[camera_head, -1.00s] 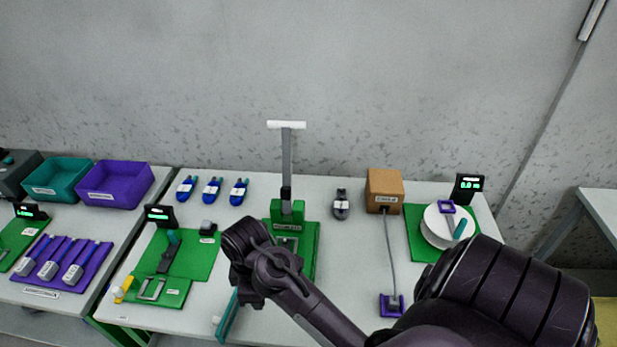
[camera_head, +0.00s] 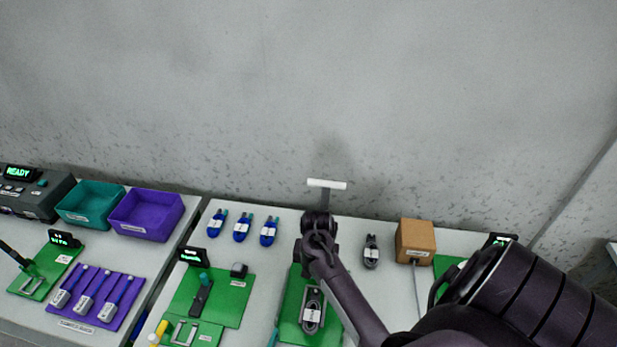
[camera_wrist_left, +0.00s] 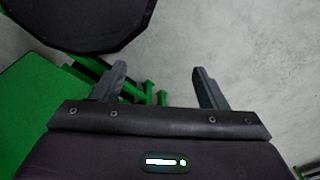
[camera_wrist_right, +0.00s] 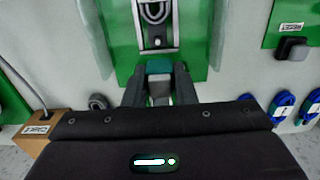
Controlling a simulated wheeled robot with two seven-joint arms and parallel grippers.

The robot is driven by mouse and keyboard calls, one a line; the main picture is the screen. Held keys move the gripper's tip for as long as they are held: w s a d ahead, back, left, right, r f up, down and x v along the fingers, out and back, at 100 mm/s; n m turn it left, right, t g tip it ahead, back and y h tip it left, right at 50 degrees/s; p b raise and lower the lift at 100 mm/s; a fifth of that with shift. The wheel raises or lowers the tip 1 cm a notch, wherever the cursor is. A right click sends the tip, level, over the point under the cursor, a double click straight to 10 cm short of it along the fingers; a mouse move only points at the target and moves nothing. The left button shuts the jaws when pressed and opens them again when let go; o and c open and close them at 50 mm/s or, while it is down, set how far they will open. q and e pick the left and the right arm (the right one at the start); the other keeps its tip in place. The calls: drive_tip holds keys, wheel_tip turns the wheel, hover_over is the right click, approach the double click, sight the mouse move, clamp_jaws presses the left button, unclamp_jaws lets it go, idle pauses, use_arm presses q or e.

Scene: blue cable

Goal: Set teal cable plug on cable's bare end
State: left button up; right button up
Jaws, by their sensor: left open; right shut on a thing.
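My right gripper (camera_wrist_right: 158,82) is shut on a small teal and grey plug (camera_wrist_right: 158,68), seen in the right wrist view. Beyond the plug is a green fixture plate with a dark looped cable (camera_wrist_right: 155,12) in a grey frame. In the head view a coiled dark cable with a white label (camera_head: 312,312) lies on the green board of the press stand. My right arm's end is in front of the stand's column and hides the plug there. I cannot make out a bare cable end. My left gripper (camera_wrist_left: 160,88) is open and empty in the left wrist view, outside the head view.
A brown box (camera_head: 415,240) is right. Teal (camera_head: 90,203) and purple (camera_head: 146,214) bins are left.

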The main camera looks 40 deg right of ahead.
sight(316, 291)
drive_tip(key=shift+s+f, duration=0.2)
drive_tip(key=shift+s+a+f, duration=0.1)
drive_tip(key=shift+s+f, duration=0.05)
drive_tip(key=shift+f, duration=0.4)
drive_tip(key=shift+s+a+f, duration=0.1)
drive_tip(key=shift+f, duration=0.4)
drive_tip(key=shift+w+d+f, duration=0.1)
drive_tip(key=shift+w+f, duration=0.1)
drive_tip(key=shift+f, duration=0.75)
drive_tip(key=shift+f+b, duration=0.5)
drive_tip(key=shift+f, duration=0.05)
use_arm(q)
drive_tip(key=shift+s+d+f, duration=0.2)
drive_tip(key=shift+s+f, duration=0.15)
drive_tip(key=shift+f, duration=0.15)
drive_tip(key=shift+s, duration=0.3)
drive_tip(key=shift+r+p, duration=0.5)
use_arm(e)
drive_tip(key=shift+s, duration=0.1)
use_arm(q)
drive_tip(key=shift+a+f+b, duration=0.1)
drive_tip(key=shift+f+b, duration=0.75)
use_arm(e)
drive_tip(key=shift+f, duration=1.55)
